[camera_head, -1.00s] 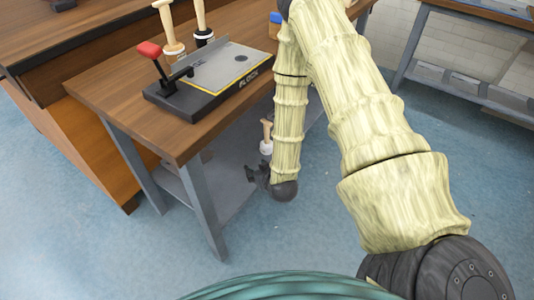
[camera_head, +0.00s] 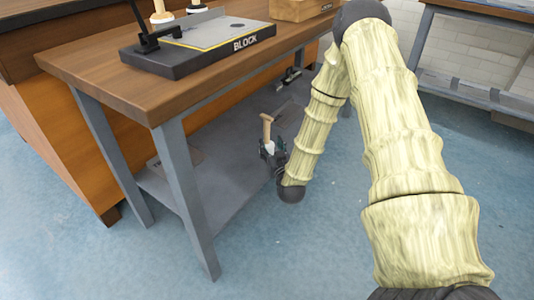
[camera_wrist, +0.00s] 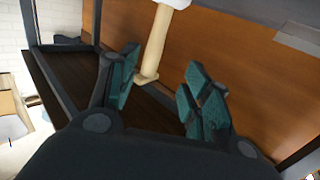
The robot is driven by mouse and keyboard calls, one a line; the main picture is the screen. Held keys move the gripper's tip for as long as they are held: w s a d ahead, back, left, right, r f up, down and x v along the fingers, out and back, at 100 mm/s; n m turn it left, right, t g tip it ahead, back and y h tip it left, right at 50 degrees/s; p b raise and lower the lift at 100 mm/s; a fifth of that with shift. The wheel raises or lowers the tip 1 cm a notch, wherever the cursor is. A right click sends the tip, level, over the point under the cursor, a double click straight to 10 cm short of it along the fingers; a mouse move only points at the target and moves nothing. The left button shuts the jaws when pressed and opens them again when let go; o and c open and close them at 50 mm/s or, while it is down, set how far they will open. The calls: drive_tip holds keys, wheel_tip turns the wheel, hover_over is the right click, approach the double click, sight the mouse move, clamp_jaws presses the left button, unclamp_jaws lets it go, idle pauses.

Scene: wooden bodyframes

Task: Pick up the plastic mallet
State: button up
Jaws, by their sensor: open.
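In the wrist view the mallet's handle (camera_wrist: 156,45) shows beyond and between the fingertips, with part of the white head at the top edge. My gripper (camera_wrist: 162,88) is open, with nothing held between its teal finger pads. I cannot tell whether a finger touches the mallet.
The workbench top (camera_head: 110,85) holds a black BLOCK tool (camera_head: 195,52), two more handled tools, partly cut off, and a wooden box (camera_head: 300,9). A grey bench leg (camera_head: 187,195) stands left of my gripper. The lower shelf (camera_head: 215,178) has dark items further back. Blue floor is clear in front.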

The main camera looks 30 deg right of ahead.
sight(268, 131)
drive_tip(key=b+x, duration=0.1)
drive_tip(key=x, duration=0.2)
drive_tip(key=b+x, duration=0.1)
drive_tip(key=x, duration=0.2)
drive_tip(key=shift+s+d, duration=0.15)
drive_tip(key=shift+d, duration=0.25)
drive_tip(key=b+x, duration=0.4)
drive_tip(key=shift+d+r, duration=0.1)
drive_tip(key=shift+d, duration=0.1)
drive_tip(key=shift+w+d+r, duration=0.1)
drive_tip(key=shift+w+d, duration=0.05)
drive_tip(key=shift+w, duration=0.4)
clamp_jaws()
